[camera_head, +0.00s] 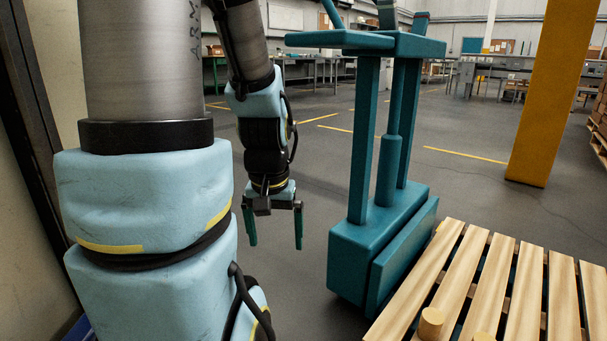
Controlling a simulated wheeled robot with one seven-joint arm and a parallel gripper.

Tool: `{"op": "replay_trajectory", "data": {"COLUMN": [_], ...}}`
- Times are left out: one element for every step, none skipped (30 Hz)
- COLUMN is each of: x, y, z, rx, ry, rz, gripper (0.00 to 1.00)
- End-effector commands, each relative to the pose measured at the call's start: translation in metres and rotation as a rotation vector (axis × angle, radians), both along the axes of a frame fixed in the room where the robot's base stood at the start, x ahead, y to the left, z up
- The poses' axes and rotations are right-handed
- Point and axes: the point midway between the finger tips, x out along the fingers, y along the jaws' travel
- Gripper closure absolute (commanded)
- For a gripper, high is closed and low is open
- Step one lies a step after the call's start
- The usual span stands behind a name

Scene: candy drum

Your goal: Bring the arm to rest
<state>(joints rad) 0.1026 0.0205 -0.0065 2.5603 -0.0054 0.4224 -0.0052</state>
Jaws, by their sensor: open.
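My gripper (273,229) hangs downward at the end of my arm, left of the middle of the picture. Its two green fingers are spread apart with nothing between them, so it is open and empty. Behind and below it is bare grey floor. My arm's thick blue-padded links fill the left side of the picture and hide what is behind them.
A teal machine (377,235) with upright posts and a flat top stands just right of my gripper. A slatted wooden pallet (524,285) with small wooden cylinders (431,323) lies at the lower right. A yellow pillar (550,90) stands behind.

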Motion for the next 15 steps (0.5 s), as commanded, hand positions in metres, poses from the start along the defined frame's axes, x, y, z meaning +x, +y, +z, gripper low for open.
{"op": "replay_trajectory", "data": {"x": [0.000, 0.000, 0.000, 0.000, 0.000, 0.000, 0.000, 0.000, 0.000, 0.000, 0.000, 0.000, 0.000, 0.000, 0.000], "y": [0.000, 0.000, 0.000, 0.000, 0.000, 0.000, 0.000, 0.000, 0.000, 0.000, 0.000, 0.000, 0.000, 0.000, 0.000], "z": [0.030, 0.040, 0.053, 0.062, 0.072, 0.084, 0.093, 0.102, 0.114, 0.123, 0.132, 0.145, 0.154, 0.163, 0.175], "rx": [0.000, 0.000, 0.000, 0.000, 0.000, 0.000, 0.000, 0.000, 0.000, 0.000, 0.000, 0.000, 0.000, 0.000, 0.000], "ry": [0.000, -0.001, -0.001, -0.001, -0.001, -0.001, -0.001, -0.001, -0.001, -0.001, -0.001, -0.001, -0.001, -0.001, -0.001], "rz": [0.000, 0.000, 0.000, 0.000, 0.000, 0.000, 0.000, 0.000, 0.000, 0.000, 0.000, 0.000, -0.001, -0.001, -0.001], "gripper": [0.00, 0.00, 0.00, 0.00, 0.00, 0.00, 0.00, 0.00, 0.00, 0.00, 0.00, 0.00, 0.00, 0.00, 0.00]}}
